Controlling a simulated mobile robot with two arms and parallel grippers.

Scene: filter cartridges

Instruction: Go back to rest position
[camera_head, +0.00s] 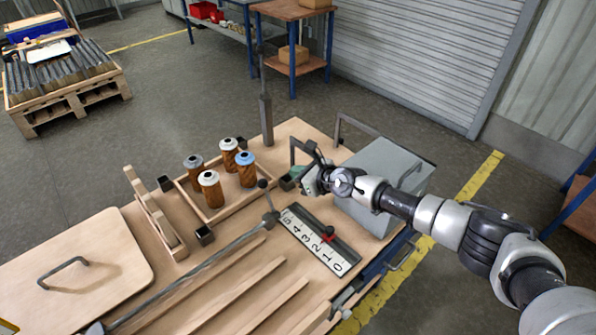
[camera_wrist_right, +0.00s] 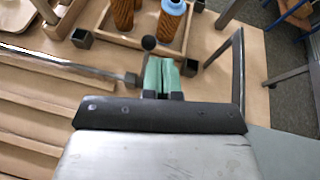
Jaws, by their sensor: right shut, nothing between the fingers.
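My right gripper (camera_head: 291,180) is above the workbench (camera_head: 300,128), just right of the wooden cartridge tray and left of the grey box. In the right wrist view its two green fingertips (camera_wrist_right: 160,76) are together with nothing between them. Several orange-brown filter cartridges stand upright in the tray, among them one with a blue cap (camera_head: 246,172), one with a cream cap (camera_head: 210,188) and one with a grey cap (camera_head: 195,172). The gripper is apart from them. My left gripper is not in view.
A grey box (camera_head: 400,178) with a metal handle stands beside my right forearm. A numbered scale (camera_head: 318,242) with a red slider and a long metal rod (camera_head: 200,268) lie on the bench. A wooden lid (camera_head: 75,270) is at left. A pallet (camera_head: 70,100) stands on the floor.

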